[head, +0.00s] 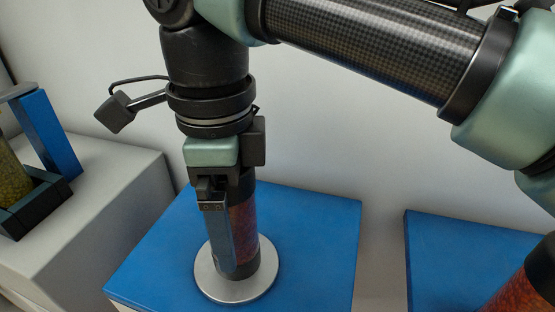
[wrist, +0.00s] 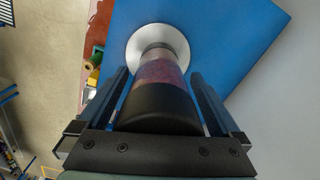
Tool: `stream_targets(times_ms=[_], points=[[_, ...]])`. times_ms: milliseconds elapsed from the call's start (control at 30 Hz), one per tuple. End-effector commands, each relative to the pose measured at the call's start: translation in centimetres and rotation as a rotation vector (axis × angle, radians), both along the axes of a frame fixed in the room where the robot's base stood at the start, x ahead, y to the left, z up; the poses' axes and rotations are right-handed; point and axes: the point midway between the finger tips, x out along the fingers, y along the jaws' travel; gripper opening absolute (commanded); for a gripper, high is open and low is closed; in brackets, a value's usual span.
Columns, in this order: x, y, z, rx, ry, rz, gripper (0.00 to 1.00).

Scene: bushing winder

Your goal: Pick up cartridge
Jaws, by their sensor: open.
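The cartridge (head: 243,225) is a cylinder with a dark red granular middle and black ends. It stands upright on a round silver disc (head: 211,281) on a blue-topped stand (head: 320,235). In the wrist view the cartridge (wrist: 158,90) lies between the two fingers, its black end nearest the camera. My gripper (wrist: 160,88) is open, pointing down, with one finger on each side of the cartridge. Narrow gaps seem to show between fingers and cartridge; contact cannot be told. In the head view one finger of my gripper (head: 228,270) covers part of the cartridge.
A second blue-topped stand (head: 440,250) with another reddish cylinder (head: 522,298) is at right. At left, a grey block (head: 110,200) carries a dark holder (head: 35,203) with a yellowish cylinder (head: 10,175) and a blue upright (head: 48,130). A pale wall stands behind.

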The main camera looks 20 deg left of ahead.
Motion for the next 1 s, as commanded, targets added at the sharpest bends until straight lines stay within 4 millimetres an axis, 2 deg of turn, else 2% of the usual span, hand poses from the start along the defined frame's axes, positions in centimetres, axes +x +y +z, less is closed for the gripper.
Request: stream_targets(times_ms=[100, 633, 667, 900, 1000], points=[[0.00, -0.01, 0.08, 0.000, 0.000, 0.000, 0.98], [0.02, -0.01, 0.08, 0.000, 0.000, 0.000, 0.03], [0.02, -0.01, 0.08, 0.000, 0.000, 0.000, 0.00], [0.05, 0.00, 0.21, 0.001, -0.002, 0.000, 0.00], [0.12, 0.05, 0.90, 0.001, -0.004, -0.001, 0.00]])
